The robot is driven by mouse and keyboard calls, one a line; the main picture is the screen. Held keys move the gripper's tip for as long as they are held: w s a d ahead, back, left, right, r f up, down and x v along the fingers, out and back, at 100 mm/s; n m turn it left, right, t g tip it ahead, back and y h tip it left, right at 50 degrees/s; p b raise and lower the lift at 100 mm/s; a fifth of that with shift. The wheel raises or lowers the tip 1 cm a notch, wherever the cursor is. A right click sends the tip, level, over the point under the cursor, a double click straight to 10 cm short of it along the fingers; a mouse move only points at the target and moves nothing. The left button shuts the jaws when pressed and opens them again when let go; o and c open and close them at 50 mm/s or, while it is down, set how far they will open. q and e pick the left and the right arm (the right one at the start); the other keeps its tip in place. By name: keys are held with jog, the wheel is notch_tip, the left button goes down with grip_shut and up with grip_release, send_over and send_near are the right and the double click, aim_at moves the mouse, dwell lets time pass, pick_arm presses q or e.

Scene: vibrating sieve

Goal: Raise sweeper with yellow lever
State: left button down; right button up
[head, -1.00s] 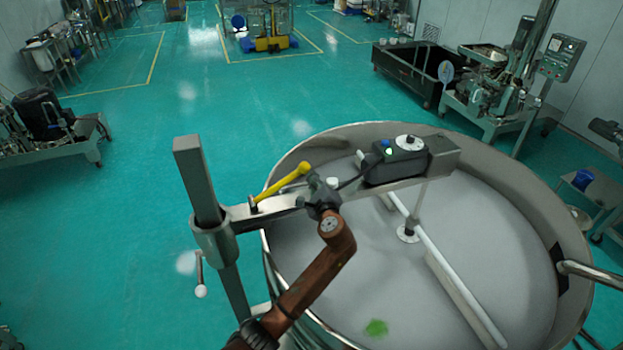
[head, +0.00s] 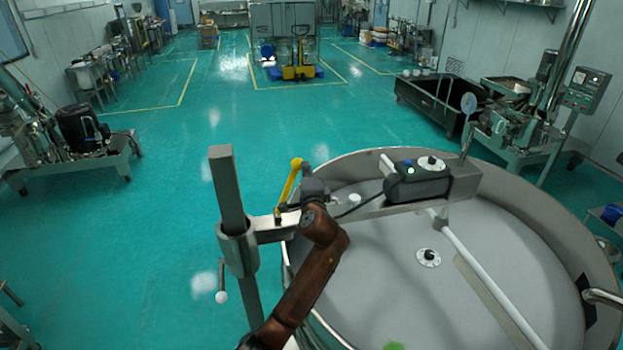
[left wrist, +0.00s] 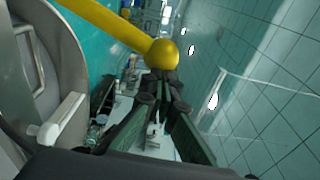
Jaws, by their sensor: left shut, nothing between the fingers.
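The yellow lever (head: 289,184) stands steeply on the metal bracket beside the post, its round knob at the top. In the left wrist view the yellow knob (left wrist: 162,54) is right at the tips of my left gripper (left wrist: 160,88), which is shut with nothing between its fingers. In the head view my left gripper (head: 314,190) is just right of the lever; whether it touches is unclear. The sweeper (head: 487,287), a long pale bar, hangs under the arm across the round sieve (head: 360,280). The bar appears clear of the hub disc (head: 428,258) on the sieve floor. My right gripper is out of view.
A metal post (head: 228,195) with a clamp handle (head: 222,297) stands left of the sieve. A black control box (head: 416,182) sits on the sweeper arm. A green patch (head: 394,346) lies low on the sieve. Open green floor (head: 150,240) lies to the left.

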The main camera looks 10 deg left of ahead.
pick_arm(q)
jog(key=s+a+n, duration=0.2)
jog(key=a+n, duration=0.1)
jog(key=a, duration=0.2)
jog(key=s+a+r+n, duration=0.1)
jog(key=s+a+n, duration=0.2)
jog(key=a, duration=0.3)
jog(key=shift+a+r+n, duration=0.2)
jog(key=shift+r+n, duration=0.1)
pick_arm(e)
jog(key=shift+s+f, duration=0.15)
jog(key=shift+s, duration=0.45)
pick_arm(q)
jog(key=shift+a+f, duration=0.1)
pick_arm(e)
jog(key=shift+d, duration=0.1)
pick_arm(q)
jog(key=s+d+r+b, duration=0.1)
jog(key=s+d+b, duration=0.1)
jog(key=s+d, duration=0.5)
jog(key=shift+s+d+r+t+y, duration=0.3)
jog(key=shift+s+r, duration=0.1)
jog(key=shift+s, duration=0.85)
pick_arm(e)
jog(key=shift+f, duration=0.95)
